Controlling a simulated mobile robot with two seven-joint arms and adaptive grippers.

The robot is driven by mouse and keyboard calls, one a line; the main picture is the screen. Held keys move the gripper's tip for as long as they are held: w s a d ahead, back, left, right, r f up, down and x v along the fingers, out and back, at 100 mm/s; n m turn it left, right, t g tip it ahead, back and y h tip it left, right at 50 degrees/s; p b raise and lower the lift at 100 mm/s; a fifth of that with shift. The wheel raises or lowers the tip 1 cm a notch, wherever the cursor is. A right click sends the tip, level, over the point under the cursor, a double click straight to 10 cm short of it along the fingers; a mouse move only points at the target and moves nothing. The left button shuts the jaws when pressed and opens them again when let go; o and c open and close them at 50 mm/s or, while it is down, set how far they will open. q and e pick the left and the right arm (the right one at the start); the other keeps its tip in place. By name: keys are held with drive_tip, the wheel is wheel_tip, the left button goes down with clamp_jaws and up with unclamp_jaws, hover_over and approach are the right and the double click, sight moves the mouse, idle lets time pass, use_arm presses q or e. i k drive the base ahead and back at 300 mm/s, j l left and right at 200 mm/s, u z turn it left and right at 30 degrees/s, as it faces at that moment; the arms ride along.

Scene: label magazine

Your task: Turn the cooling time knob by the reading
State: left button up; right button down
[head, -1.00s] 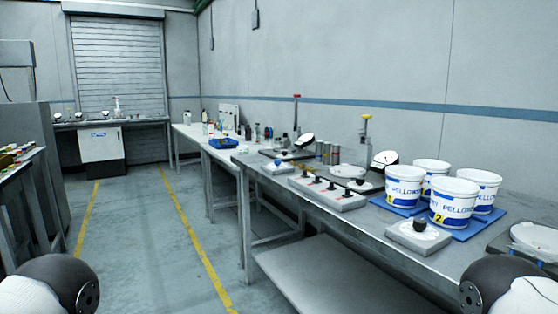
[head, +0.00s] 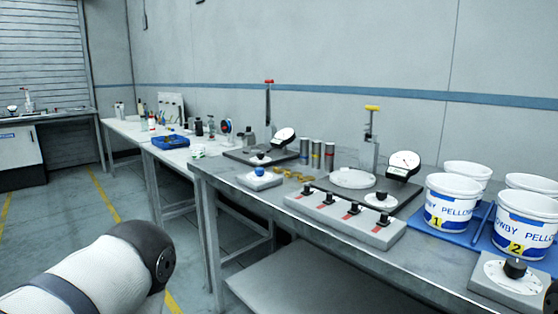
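Several knobs stand on the long bench and I cannot read which is the cooling time knob. A black knob (head: 515,268) sits on a white dial on a grey box at the lower right. A blue-topped knob (head: 260,171) sits on a small pale box. A grey panel (head: 372,232) carries a row of black knobs with red marks. Another black knob (head: 381,195) sits on a white disc before a round gauge (head: 404,163). A second gauge (head: 284,137) stands further left; its reading is too small to tell.
White buckets (head: 452,202) stand on a blue mat (head: 480,232) at the right. Yellow-topped (head: 373,107) and red-topped (head: 269,82) uprights rise behind the gauges. A blue tray (head: 170,142) lies on the further table. The floor left of the bench is clear.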

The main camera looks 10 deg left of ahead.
sight(259, 172)
drive_tip(key=i+j+z, duration=0.35)
drive_tip(key=j, duration=0.3)
drive_tip(key=j+z, duration=0.2)
drive_tip(key=i+j+z, duration=0.15)
drive_tip(key=j, duration=0.35)
